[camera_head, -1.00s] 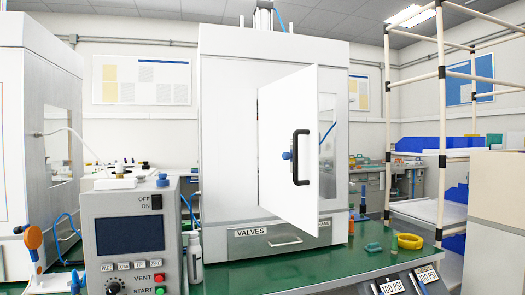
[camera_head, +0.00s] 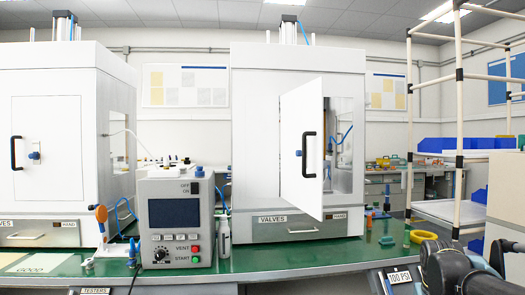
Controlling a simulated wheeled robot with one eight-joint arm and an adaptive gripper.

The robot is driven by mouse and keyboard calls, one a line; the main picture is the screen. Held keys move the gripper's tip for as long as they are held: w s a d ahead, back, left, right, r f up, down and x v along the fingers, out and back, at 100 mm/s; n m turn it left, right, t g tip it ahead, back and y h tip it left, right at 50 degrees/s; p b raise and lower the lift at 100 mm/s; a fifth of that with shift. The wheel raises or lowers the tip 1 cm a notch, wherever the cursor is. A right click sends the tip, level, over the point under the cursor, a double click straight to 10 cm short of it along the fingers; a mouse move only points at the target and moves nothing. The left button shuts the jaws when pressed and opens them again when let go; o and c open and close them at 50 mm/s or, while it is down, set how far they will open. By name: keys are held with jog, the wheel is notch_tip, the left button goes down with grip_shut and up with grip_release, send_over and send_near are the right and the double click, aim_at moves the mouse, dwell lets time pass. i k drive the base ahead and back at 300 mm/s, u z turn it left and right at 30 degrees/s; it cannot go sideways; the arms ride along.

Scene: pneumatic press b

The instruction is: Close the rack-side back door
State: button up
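A white press cabinet (camera_head: 256,150) stands on the green bench in the middle of the head view. Its white door (camera_head: 300,130) hangs open on the side towards the rack, hinged at its left edge and swung out towards me. The door has a black bar handle (camera_head: 308,155) and a blue knob. The cabinet's inside shows past the door's right edge, with a blue tube in it. Dark parts of my arm (camera_head: 455,268) show at the bottom right. No gripper fingers can be made out there, and nothing of mine touches the door.
A pipe rack (camera_head: 459,120) with shelves stands right of the cabinet. A second press (camera_head: 55,95) with its front door shut stands at the left. A grey control box (camera_head: 175,215) sits between the presses. A white bottle (camera_head: 224,228) and a yellow ring (camera_head: 423,237) are on the bench.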

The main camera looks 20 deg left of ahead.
aim_at(302, 108)
jog(key=u, duration=0.9)
jog(key=i, duration=0.5)
